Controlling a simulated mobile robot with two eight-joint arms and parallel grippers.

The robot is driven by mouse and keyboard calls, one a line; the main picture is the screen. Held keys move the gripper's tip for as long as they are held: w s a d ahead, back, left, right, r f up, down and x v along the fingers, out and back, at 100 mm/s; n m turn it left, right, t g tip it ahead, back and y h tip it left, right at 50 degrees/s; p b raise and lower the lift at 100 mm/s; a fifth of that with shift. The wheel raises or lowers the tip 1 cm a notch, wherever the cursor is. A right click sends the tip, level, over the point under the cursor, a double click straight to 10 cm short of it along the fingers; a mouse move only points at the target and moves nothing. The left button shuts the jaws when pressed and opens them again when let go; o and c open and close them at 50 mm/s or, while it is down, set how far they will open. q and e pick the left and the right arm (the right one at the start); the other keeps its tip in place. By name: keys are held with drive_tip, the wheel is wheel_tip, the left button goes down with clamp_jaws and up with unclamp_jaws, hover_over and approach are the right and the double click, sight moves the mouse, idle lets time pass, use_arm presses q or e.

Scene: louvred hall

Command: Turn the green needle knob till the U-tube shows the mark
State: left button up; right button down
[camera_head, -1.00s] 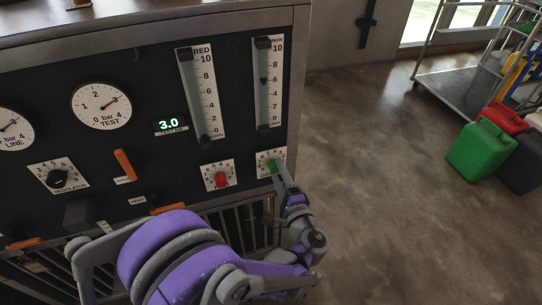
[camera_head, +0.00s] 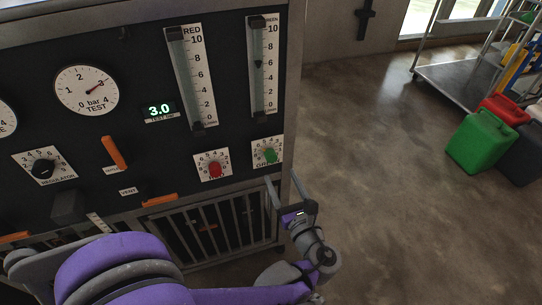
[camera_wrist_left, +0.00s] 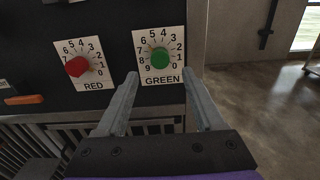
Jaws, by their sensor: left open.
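The green knob (camera_head: 270,155) sits on a white dial plate marked GREEN at the panel's lower right; it also shows in the left wrist view (camera_wrist_left: 159,57). My left gripper (camera_head: 283,181) is open and empty, below and in front of the knob, apart from it. In the left wrist view its fingers (camera_wrist_left: 160,82) lie either side below the knob. Above the knob stands a straight upright tube marked GREEN (camera_head: 262,90), with a dark float near 6. I cannot make out a U-tube. My right gripper is not in view.
The red knob (camera_head: 214,169) is close left of the green one, under the RED tube (camera_head: 190,75). The TEST gauge (camera_head: 87,90) and a 3.0 display (camera_head: 159,111) are farther left. A barred grille (camera_head: 215,232) lies below. Floor right of the panel is open, before a green canister (camera_head: 481,142).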

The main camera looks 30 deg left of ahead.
sight(272, 159)
use_arm(q)
drive_tip(key=shift+x, duration=3.95)
clamp_jaws()
